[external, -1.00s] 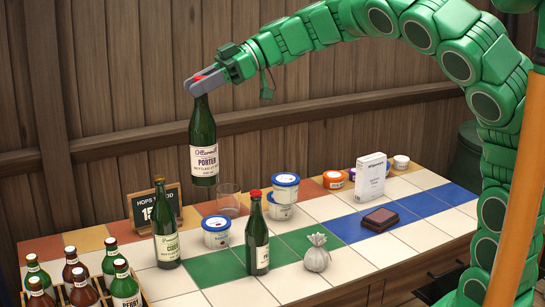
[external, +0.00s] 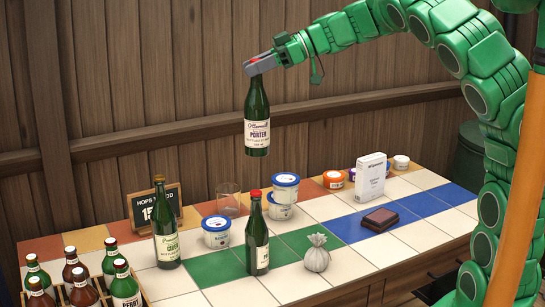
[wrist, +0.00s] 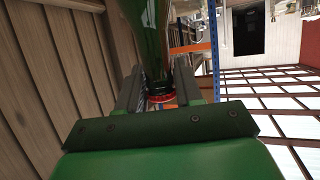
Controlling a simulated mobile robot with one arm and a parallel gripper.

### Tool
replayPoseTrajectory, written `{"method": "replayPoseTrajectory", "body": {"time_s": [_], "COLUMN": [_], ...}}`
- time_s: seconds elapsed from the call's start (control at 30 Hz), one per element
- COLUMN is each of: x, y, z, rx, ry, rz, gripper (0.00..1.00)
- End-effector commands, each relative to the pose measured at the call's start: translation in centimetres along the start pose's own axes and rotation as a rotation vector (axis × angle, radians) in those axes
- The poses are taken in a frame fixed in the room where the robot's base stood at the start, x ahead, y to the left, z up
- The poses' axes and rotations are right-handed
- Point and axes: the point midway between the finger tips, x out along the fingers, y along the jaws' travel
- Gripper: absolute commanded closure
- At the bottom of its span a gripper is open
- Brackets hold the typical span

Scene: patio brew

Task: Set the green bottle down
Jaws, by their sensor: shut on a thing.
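My gripper (external: 259,66) is shut on the neck of a green bottle (external: 257,122) with a white "Porter" label. The bottle hangs upright in the air above the tiled counter, clear of everything under it. In the wrist view the green bottle (wrist: 146,38) shows between the fingers of my gripper (wrist: 160,88), with a red ring or cap near its end. The counter (external: 405,238) has white tiles with green, blue and orange ones.
Two more green bottles, one for cider (external: 166,228) and one red-capped (external: 257,240), stand on the counter. Stacked tubs (external: 283,196), another tub (external: 216,233), a glass (external: 228,202), a chalkboard (external: 144,208), a tied sack (external: 317,255) and a bottle crate (external: 142,296) stand around. White tiles at front right are clear.

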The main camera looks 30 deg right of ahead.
Motion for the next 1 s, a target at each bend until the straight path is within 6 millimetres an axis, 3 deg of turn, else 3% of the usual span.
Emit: {"method": "replayPoseTrajectory", "body": {"time_s": [0.5,1.0], "x": [-10.6,-21.5], "y": [7.5,11.9], "z": [4.3,8.8], "rx": [0.066,0.129], "ry": [0.001,0.001], "rz": [0.165,0.314], "gripper": [1.00,1.00]}}
